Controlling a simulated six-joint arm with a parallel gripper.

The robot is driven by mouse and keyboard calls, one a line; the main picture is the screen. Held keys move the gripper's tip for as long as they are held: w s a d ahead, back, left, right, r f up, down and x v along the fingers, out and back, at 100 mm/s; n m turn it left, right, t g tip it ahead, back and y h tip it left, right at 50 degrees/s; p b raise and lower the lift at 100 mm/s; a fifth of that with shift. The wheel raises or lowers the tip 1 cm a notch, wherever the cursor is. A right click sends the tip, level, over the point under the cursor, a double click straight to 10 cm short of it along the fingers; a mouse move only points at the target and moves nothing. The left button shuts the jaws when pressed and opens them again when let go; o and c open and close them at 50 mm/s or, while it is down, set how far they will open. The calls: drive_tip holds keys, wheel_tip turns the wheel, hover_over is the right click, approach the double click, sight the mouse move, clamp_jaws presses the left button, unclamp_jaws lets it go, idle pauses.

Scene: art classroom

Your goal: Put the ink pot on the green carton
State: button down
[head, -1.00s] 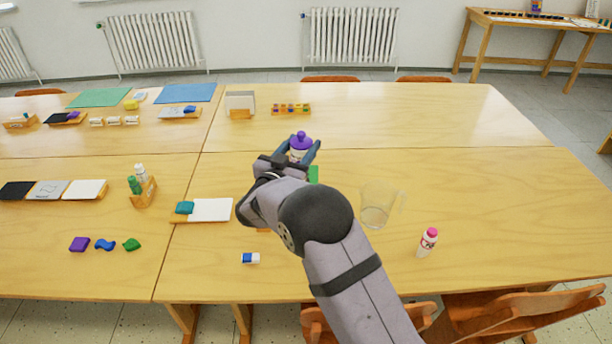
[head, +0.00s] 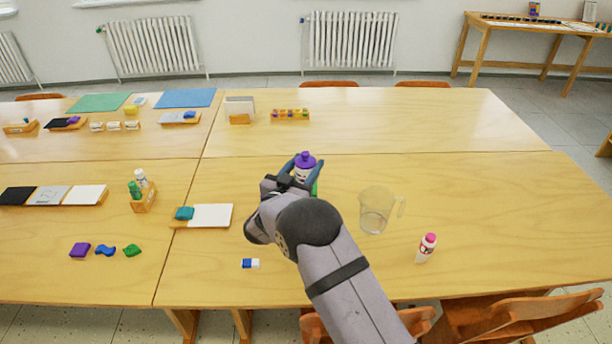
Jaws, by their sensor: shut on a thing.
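The ink pot (head: 305,160) has a purple cap and a pale body, and it stands upright between the fingers of my gripper (head: 303,173). My gripper is shut on it, with a dark blue finger on either side. A small strip of the green carton (head: 316,187) shows just below and to the right of the fingers. My gripper and arm hide most of the carton. I cannot tell whether the pot touches the carton.
A white pad (head: 212,215) and an eraser (head: 251,263) lie to the left. An orange paint tray (head: 290,115) is farther back.

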sight(305, 176)
drive_tip(key=shift+f+p, duration=0.3)
drive_tip(key=shift+f, duration=1.65)
drive_tip(key=shift+f, duration=0.15)
drive_tip(key=c, duration=0.9)
unclamp_jaws()
drive_tip(key=shift+s+a, duration=0.1)
drive_tip(key=b+v, duration=0.2)
drive_tip(key=v, duration=1)
